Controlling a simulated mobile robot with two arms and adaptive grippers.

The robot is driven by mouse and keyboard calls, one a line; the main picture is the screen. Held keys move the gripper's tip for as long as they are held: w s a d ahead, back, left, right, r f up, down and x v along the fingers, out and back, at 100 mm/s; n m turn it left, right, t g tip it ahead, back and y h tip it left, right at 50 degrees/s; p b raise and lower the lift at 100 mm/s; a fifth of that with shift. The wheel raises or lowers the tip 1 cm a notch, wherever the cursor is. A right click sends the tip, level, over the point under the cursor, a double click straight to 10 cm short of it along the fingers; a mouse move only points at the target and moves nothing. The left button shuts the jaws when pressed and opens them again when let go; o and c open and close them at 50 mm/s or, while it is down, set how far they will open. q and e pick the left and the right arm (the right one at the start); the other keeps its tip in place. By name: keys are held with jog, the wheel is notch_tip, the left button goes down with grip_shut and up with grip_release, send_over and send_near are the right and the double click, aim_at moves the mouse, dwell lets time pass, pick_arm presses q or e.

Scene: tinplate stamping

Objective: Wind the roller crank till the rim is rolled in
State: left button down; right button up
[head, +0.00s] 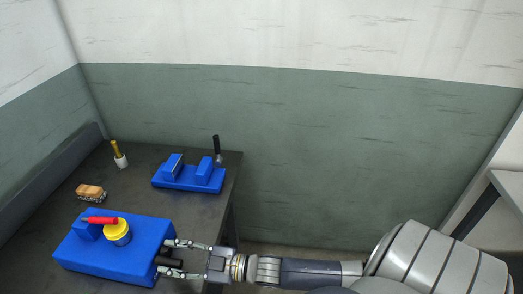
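A large blue fixture (90,259) lies on the near part of the table. A yellow round piece (117,230) sits on it, with a red handle (101,220) across its back edge. A black cylindrical grip (169,262) sticks out at the fixture's right side. My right gripper (172,257) reaches in from the right with its fingers spread, one finger on each side of the black grip. A gap shows between the upper finger and the grip. Which part is the roller crank and how the rim stands are too small to tell. My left gripper is out of view.
A smaller blue fixture (190,182) with an upright black handle (216,144) stands at the table's back right. A brush-like tool in a white holder (121,161) and a brown block (90,191) stand at left. The dark table (140,201) is clear between them.

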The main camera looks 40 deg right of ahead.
jog(key=s+d+m+b, duration=0.3)
jog(key=s+d+m, duration=0.3)
jog(key=d, duration=0.4)
jog(key=d+f+m+g+h, duration=0.1)
jog(key=d+f+h, duration=0.2)
jog(key=f, duration=0.6)
jog(key=d+f+m+h, duration=0.1)
jog(key=d+f+h, duration=0.1)
jog(key=d+f, duration=0.3)
jog(key=s+d+f+g+h+b, duration=0.1)
jog(key=d+f+h, duration=0.2)
jog(key=f, duration=1)
jog(key=shift+d+m+g+h, duration=0.3)
jog(key=shift+d+m, duration=0.1)
jog(key=shift+d, duration=0.45)
